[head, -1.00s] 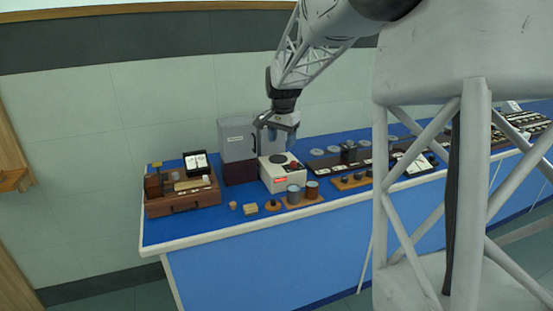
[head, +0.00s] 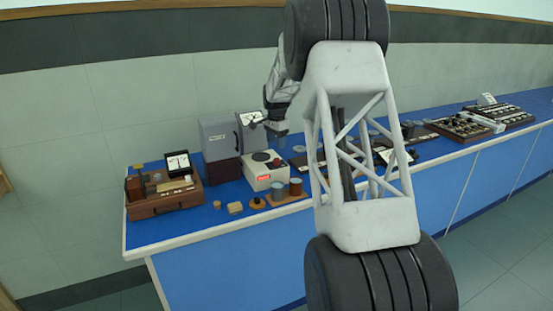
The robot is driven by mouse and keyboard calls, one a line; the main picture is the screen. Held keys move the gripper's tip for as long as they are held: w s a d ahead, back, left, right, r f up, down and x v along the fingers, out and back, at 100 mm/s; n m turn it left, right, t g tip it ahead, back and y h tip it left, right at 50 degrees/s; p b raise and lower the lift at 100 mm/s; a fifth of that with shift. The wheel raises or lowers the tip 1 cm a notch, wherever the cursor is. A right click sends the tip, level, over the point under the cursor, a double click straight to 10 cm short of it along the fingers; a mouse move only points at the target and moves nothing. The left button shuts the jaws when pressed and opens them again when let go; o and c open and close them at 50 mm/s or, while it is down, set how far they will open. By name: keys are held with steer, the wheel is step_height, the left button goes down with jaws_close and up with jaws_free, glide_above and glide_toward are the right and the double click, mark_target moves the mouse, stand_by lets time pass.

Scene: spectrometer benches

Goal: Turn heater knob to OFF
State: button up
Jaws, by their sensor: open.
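The heater is a white box (head: 257,183) on the blue bench, with a black round plate (head: 261,156) on top and a lit red panel on its front. A small dark red knob (head: 275,163) shows at the right of its top; its marking is too small to read. My gripper (head: 281,141) is open and empty, pointing down. It is above and slightly to the right of the heater, apart from the knob in the picture.
A grey cabinet (head: 218,138) and a dial meter (head: 252,125) stand behind the heater. A wooden instrument (head: 163,202) is at left. My arm hides part of the bench to the right.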

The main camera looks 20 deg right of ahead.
mark_target(277, 159)
steer(key=shift+w+d+f, duration=0.15)
stand_by(0.3)
steer(key=shift+f, duration=3.9)
steer(key=c, duration=0.9)
steer(key=shift+c, duration=0.2)
